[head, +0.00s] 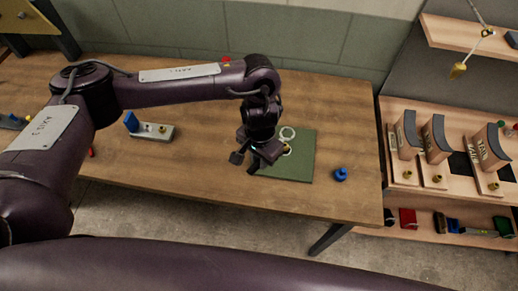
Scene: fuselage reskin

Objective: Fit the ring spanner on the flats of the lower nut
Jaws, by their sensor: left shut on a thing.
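My left gripper (255,160) points down over the green mat (303,168) on the wooden table. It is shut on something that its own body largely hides. A pale ring (287,133) shows on the mat's far side, just right of the gripper. A smaller pale ring end (287,150) shows close against the gripper and looks like part of the ring spanner. I cannot make out the lower nut or its flats, nor whether the spanner touches it. My right gripper is not in view.
A grey block with a blue part (131,121) stands left of the gripper. A blue piece (341,174) lies right of the mat near the table edge. Shelves (400,108) on the right hold several curved upright parts. The table between block and mat is clear.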

